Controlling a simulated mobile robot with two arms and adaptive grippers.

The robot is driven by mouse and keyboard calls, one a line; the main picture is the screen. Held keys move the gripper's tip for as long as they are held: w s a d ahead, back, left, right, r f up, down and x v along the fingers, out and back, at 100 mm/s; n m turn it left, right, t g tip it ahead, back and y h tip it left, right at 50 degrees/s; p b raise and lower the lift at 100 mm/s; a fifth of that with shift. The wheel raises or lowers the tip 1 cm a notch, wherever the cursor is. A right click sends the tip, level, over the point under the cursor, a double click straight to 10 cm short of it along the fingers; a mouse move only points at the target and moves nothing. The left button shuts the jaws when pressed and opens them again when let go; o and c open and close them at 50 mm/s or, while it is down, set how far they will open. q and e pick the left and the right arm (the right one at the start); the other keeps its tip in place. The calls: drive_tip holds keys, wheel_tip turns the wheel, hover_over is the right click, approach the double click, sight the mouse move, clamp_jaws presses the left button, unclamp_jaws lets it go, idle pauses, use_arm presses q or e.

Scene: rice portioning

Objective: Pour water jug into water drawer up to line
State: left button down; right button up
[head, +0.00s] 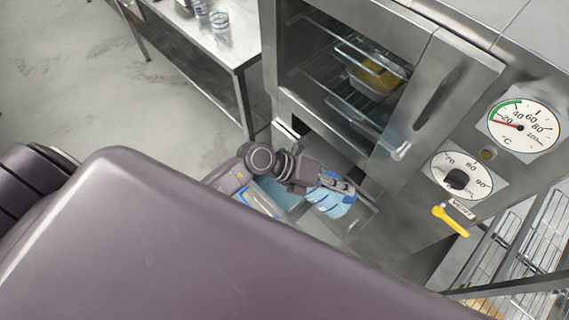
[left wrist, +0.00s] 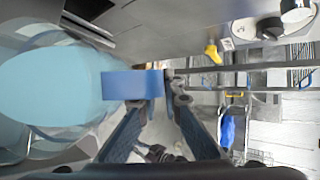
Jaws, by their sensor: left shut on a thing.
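The water jug (left wrist: 45,95) is clear with light blue water and a blue handle (left wrist: 130,86). It fills the left side of the left wrist view and looks tilted there. My left gripper (left wrist: 158,100) is shut on the handle. In the head view the left gripper (head: 318,186) is beside the lower front of the steel cabinet, and part of the jug (head: 282,196) shows next to it. The open water drawer (head: 362,214) is low on the cabinet, partly hidden behind the gripper. Its fill line and water level cannot be seen. My right gripper is out of view.
The steel cabinet (head: 420,125) has a glass door with a yellow-filled tray (head: 374,78) inside. Its panel carries two dials and a yellow lever (head: 450,220). A steel table (head: 190,40) stands at the upper left. A wire rack (head: 520,240) is at the right.

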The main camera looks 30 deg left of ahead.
use_arm(q)
drive_tip(key=shift+a+r, duration=0.1)
drive_tip(key=shift+a, duration=0.05)
drive_tip(key=shift+w, duration=0.2)
drive_tip(key=shift+s+h, duration=0.2)
drive_tip(key=shift+h, duration=0.1)
drive_tip(key=shift+w+a, duration=0.1)
drive_tip(key=shift+w, duration=0.05)
